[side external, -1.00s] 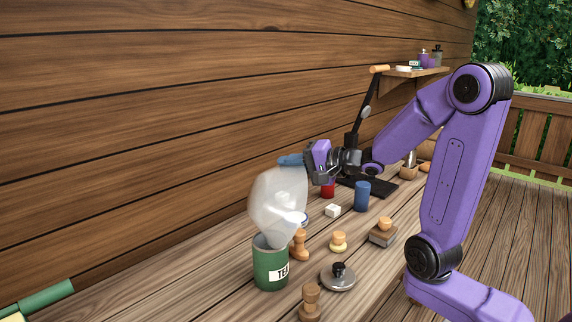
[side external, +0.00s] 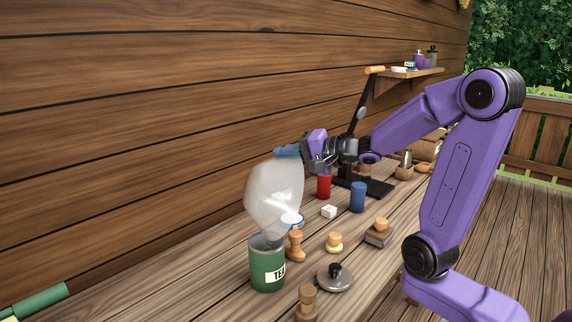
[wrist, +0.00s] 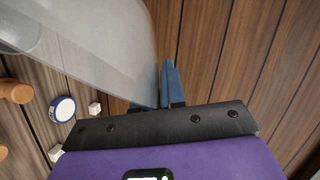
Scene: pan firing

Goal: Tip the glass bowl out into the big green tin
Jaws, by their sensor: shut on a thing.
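The glass bowl (side external: 272,197) is translucent and tipped steeply on its side, its lower end just above the open top of the big green tin (side external: 268,268). The tin stands upright with a white label reading "TE". My gripper (side external: 288,151) has blue fingertips shut on the bowl's upper rim. In the wrist view the bowl (wrist: 85,40) fills the upper left, beside the fingertips (wrist: 168,88). No contents show clearly in the bowl, and the inside of the tin is hidden.
A wooden peg-like piece (side external: 295,246) and a grey lid (side external: 335,278) stand close right of the tin. A white cube (side external: 329,211), red cup (side external: 324,186) and blue cup (side external: 358,197) are behind. The plank wall (side external: 150,130) runs along the left.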

